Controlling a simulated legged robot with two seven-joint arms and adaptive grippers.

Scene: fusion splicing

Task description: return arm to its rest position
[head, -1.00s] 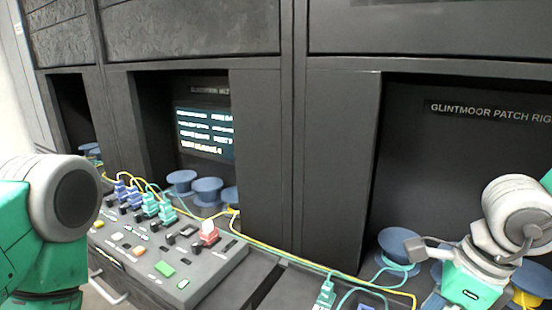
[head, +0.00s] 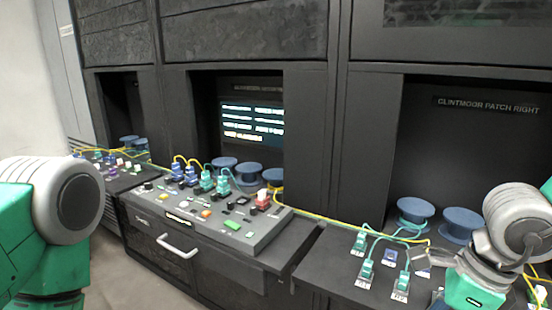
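My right arm comes in at the right edge. Its gripper (head: 433,257) is a grey part reaching left over the right-hand shelf, close in the picture to the plugs there; contact cannot be told. Its fingers are small and partly overlapped, so I cannot see whether they are open or shut. No held object can be made out. My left arm shows only as a green link with a grey round joint at the left edge. My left gripper is out of view.
A control console (head: 225,262) with colored plugs and buttons stands in the middle, with a screen (head: 253,122) behind. Blue spools (head: 416,211) and teal plugs (head: 359,243) sit on the right shelf (head: 325,262). A yellow cable (head: 335,222) crosses between stations. Floor at lower left is clear.

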